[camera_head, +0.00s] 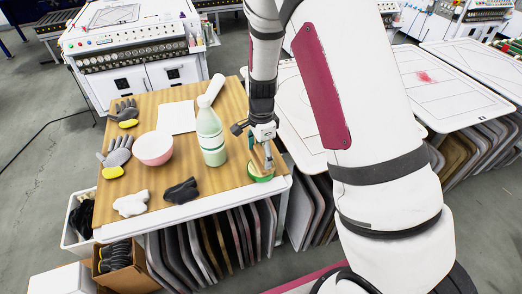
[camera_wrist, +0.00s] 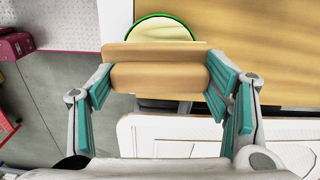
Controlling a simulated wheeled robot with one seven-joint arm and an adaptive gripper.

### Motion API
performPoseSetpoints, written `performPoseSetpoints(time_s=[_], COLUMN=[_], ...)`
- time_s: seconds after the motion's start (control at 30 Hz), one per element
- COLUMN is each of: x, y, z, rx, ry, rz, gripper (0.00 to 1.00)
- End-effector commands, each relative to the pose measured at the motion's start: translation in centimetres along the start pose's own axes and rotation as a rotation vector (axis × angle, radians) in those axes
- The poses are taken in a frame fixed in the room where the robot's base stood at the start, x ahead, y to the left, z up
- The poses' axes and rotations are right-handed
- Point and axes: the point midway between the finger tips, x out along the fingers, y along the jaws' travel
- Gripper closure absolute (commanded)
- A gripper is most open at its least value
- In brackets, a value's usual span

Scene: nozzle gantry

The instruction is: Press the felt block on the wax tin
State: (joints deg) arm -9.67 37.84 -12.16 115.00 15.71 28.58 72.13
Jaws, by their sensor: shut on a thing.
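The felt block (camera_wrist: 155,76) is a tan, wood-coloured block with a paler edge strip along its far side. My gripper (camera_head: 262,157) is shut on it, with the teal finger pads at its two ends in the wrist view. The wax tin (camera_wrist: 163,28) is round, with a green rim and pale yellow contents. It lies just beyond and partly behind the block in the wrist view. In the head view the tin (camera_head: 261,178) sits at the table's near right corner, right below my gripper. I cannot tell whether the block touches the wax.
The bottle stands close left of my gripper. Framed screens fill racks below and right.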

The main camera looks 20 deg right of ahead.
Motion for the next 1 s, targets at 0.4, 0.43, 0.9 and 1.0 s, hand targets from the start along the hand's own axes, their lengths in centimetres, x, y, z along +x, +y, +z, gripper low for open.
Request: performPoseSetpoints(time_s=[0.4,0.43,0.9,1.0], x=[-0.04,-0.04,0.36,0.47], y=[0.00,0.00,-0.01,-0.01], z=[0.00,0.00,0.00,0.00], rx=[0.000,0.000,0.000,0.000], ry=[0.000,0.000,0.000,0.000], rz=[0.000,0.000,0.000,0.000], gripper=[0.52,0.52,0.52,0.52])
